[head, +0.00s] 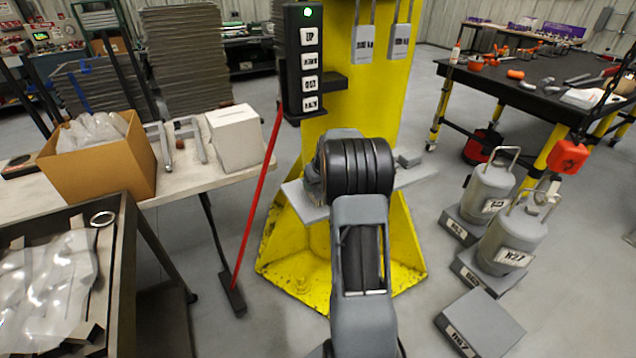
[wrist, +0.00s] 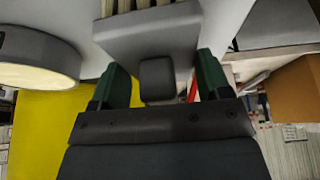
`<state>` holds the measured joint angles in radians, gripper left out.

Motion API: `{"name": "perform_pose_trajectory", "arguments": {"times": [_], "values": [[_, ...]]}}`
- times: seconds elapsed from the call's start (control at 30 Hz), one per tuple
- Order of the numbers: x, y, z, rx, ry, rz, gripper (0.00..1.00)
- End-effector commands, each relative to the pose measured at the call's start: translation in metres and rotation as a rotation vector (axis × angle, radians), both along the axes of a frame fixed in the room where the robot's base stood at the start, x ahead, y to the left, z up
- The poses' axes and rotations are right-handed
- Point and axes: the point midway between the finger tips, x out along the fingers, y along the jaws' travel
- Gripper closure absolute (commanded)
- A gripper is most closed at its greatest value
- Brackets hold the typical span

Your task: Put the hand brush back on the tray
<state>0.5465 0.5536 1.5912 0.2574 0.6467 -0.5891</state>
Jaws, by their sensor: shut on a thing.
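In the wrist view the hand brush (wrist: 150,35) is a grey block with pale bristles at the top edge and a short dark handle. My gripper (wrist: 160,78) has green fingers on either side of the handle and is shut on it. In the head view my own arm hides the gripper and the brush. A flat grey shelf on the yellow column, apparently the tray (head: 303,207), shows on both sides of my arm. A small grey block (head: 410,158) lies on its right part. Its middle is hidden.
A red pole (head: 258,200) leans left of the yellow column (head: 377,95). A black button box (head: 305,65) hangs above the shelf. Grey canisters (head: 490,190) stand on the floor at right. A cardboard box (head: 125,170) sits on the left table. A round grey object (wrist: 35,58) is left of the brush.

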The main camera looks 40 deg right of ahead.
Motion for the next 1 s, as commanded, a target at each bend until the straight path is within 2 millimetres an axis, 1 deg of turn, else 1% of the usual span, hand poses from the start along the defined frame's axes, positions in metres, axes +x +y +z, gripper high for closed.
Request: {"name": "perform_pose_trajectory", "arguments": {"times": [0.07,0.1,0.33,0.57,0.7,0.77,1.0], "values": [[0.0,0.0,-0.004,0.0,-0.001,0.0,0.52],[0.0,0.0,-0.002,0.0,0.0,0.0,0.27],[0.0,0.0,-0.002,0.0,0.0,0.0,0.04],[0.0,0.0,-0.002,0.0,0.0,0.0,0.04],[-0.001,0.0,0.006,-0.001,-0.002,0.0,0.04],[-0.004,0.0,0.013,-0.001,-0.003,0.0,0.04],[-0.022,0.002,0.056,-0.002,-0.004,-0.001,0.04]]}}
